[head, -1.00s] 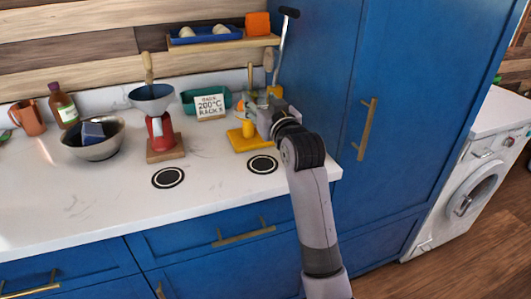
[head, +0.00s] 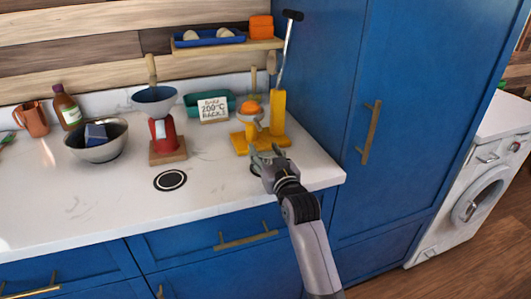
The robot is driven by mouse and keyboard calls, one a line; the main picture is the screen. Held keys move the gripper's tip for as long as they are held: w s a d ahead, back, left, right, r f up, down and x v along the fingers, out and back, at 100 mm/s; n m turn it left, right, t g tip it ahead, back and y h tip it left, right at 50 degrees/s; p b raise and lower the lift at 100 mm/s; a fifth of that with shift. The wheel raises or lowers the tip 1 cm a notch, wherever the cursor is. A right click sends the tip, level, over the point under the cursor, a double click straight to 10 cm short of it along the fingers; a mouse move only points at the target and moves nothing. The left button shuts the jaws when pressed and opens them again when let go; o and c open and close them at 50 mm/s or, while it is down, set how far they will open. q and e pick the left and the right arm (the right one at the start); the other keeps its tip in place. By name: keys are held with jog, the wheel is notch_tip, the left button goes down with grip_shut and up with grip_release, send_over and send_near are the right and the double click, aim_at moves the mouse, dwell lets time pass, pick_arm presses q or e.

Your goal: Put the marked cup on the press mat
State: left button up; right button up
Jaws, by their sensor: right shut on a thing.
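My right gripper (head: 265,155) is shut just in front of the yellow press (head: 277,112), low over the counter. What it holds is mostly hidden by the fingers; no mark on a cup can be made out. The press has an orange (head: 250,107) on its cone and a raised lever. A dark round mat with a white ring (head: 255,169), in front of the press, is largely covered by my right gripper. I cannot tell whether the held thing touches it. My left gripper is not in view.
Another ringed mat (head: 170,180) lies in front of the red grinder (head: 161,134). A metal bowl (head: 97,150), brown bottle (head: 66,108), copper mug (head: 32,119) and a sign (head: 213,109) stand further left or behind. The front left counter is clear. A tall blue cabinet (head: 335,95) bounds the right.

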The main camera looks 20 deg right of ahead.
jog(key=o, duration=1.1)
jog(key=shift+f, duration=0.1)
jog(key=shift+s, duration=0.1)
jog(key=s, duration=1.1)
jog(key=shift+s+d, duration=0.2)
jog(key=shift+s, duration=0.2)
